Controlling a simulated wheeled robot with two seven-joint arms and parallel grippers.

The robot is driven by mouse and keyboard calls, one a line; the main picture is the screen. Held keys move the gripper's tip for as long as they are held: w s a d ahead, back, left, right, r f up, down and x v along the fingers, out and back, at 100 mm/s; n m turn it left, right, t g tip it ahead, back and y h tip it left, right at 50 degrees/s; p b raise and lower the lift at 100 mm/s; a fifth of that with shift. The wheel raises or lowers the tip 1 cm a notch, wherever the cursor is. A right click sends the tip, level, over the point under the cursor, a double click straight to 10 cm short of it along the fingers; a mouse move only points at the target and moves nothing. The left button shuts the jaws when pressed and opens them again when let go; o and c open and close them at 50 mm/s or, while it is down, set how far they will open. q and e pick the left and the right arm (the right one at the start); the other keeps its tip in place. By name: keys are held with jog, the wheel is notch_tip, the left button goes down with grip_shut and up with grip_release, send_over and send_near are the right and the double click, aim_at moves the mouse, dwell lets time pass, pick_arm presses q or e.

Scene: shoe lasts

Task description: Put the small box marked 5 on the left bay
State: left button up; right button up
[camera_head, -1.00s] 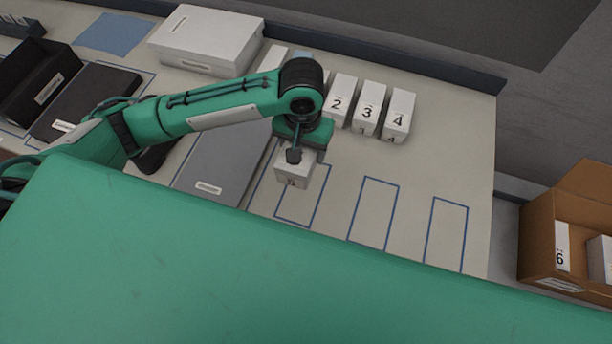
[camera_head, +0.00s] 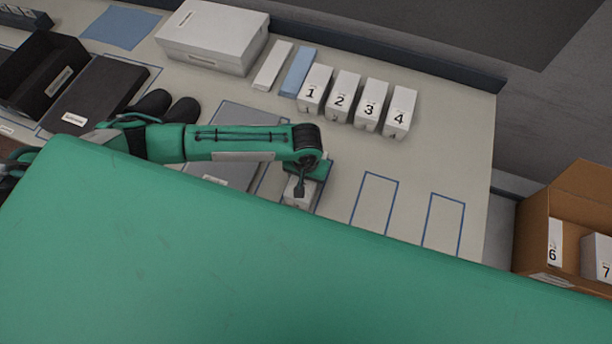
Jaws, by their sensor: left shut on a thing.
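The small white box (camera_head: 295,193) is in the jaws of my left gripper (camera_head: 301,185), which is shut on it. The box stands at the left bay (camera_head: 318,199), the leftmost of three blue outlines on the table. The gripper and arm hide much of the box and bay, and I cannot read its number or tell whether it touches the table. The middle bay (camera_head: 361,220) and right bay (camera_head: 444,198) are empty. My right gripper is out of view.
Small boxes marked 1 (camera_head: 311,93), 2 (camera_head: 339,102), 3 (camera_head: 369,109) and 4 (camera_head: 399,118) stand in a row behind. A cardboard carton (camera_head: 536,215) at right holds boxes 6 and 7. A grey lid (camera_head: 243,117) and dark shoe lasts (camera_head: 183,110) lie left.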

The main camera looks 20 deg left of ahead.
pick_arm(q)
jog(key=shift+f, duration=0.15)
jog(key=o, duration=1.1)
notch_tip(320, 180, up, 12)
jog(key=b, duration=0.3)
jog(key=shift+r, duration=0.2)
jog(key=shift+s, duration=0.1)
